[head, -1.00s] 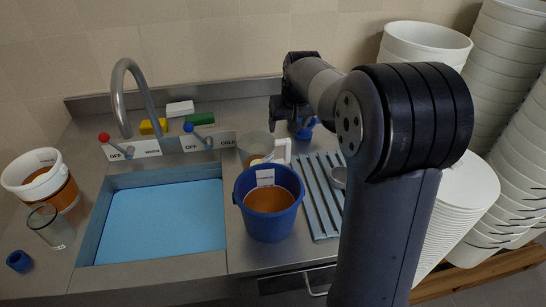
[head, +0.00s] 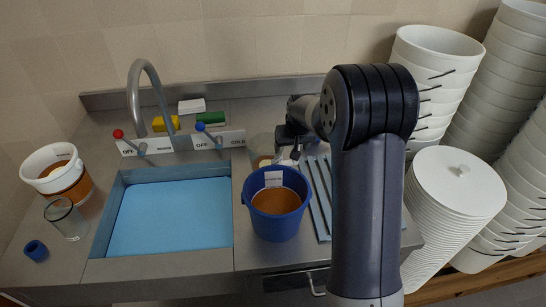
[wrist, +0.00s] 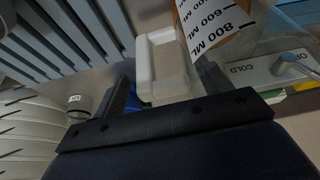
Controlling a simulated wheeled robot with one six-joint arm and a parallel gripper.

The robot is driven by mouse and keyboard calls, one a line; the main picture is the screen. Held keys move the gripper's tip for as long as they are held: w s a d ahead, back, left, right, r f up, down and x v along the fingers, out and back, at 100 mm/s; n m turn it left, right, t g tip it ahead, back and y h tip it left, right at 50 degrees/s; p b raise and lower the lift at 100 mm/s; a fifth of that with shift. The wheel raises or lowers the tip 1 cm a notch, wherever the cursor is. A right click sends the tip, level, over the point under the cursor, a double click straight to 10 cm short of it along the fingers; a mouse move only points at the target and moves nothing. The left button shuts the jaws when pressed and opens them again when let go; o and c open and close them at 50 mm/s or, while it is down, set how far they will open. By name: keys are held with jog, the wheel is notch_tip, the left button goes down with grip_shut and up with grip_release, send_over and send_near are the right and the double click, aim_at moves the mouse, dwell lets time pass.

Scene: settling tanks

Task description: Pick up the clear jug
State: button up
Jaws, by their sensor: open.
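The clear jug (head: 260,148) stands behind the blue bucket, partly hidden by it and by my arm. It has a white handle on its right and brownish contents low inside. In the wrist view the jug's measuring scale (wrist: 215,25) and its white handle (wrist: 143,70) are close. My gripper (wrist: 166,72) is open, with a dark finger on each side of the handle in that view. In the head view my gripper (head: 288,146) is at the jug's handle side. I cannot tell whether the fingers touch the handle.
The blue bucket (head: 276,218) holds orange liquid in front of the jug. The sink (head: 170,215) with a tap is to the left. A white bucket (head: 48,165) and a glass beaker (head: 66,218) stand far left. Stacked white tubs (head: 437,60) crowd the right.

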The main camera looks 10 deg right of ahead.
jog(key=shift+c, duration=0.3)
jog(key=c, duration=1)
